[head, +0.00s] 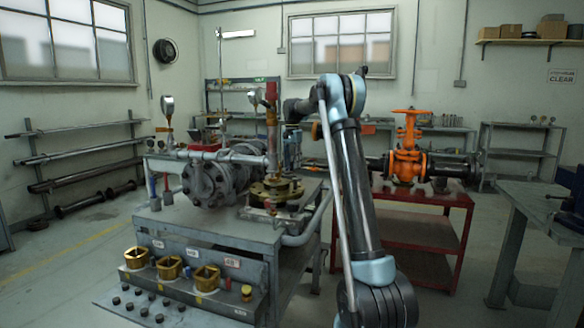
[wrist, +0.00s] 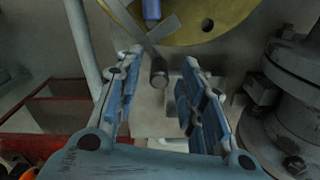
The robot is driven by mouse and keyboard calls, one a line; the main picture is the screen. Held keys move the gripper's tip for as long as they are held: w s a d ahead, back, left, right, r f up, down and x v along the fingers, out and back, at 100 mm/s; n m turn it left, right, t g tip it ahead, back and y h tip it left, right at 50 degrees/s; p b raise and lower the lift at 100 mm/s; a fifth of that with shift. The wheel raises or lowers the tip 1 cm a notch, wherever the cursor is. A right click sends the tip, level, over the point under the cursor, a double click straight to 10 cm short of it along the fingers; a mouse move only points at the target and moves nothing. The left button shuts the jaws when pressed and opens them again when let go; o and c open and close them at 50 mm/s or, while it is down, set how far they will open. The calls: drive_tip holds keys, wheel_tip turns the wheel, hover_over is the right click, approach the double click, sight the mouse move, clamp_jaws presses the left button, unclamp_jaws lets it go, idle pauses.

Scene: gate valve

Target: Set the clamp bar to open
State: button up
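In the wrist view my gripper (wrist: 158,80) is open, with its two blue fingers spread apart. A grey bar with a dark rounded end (wrist: 158,76), which looks like the clamp bar, reaches down from the top into the space between the fingers. I see a gap on both sides of its end. The bar passes in front of a brass flange (wrist: 215,22). In the head view the brass flange (head: 276,190) sits on the grey bench, below a red-topped pipe. My gripper is small and hard to make out there, and the clamp bar is not clear.
A grey flanged pipe body (wrist: 298,80) stands close to the right finger in the wrist view. The grey bench (head: 210,232) carries pipes and gauges. A red cart (head: 420,198) with an orange valve (head: 408,160) stands to the right. Open floor lies at the left.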

wheel_tip(320, 180, up, 11)
idle(0.4)
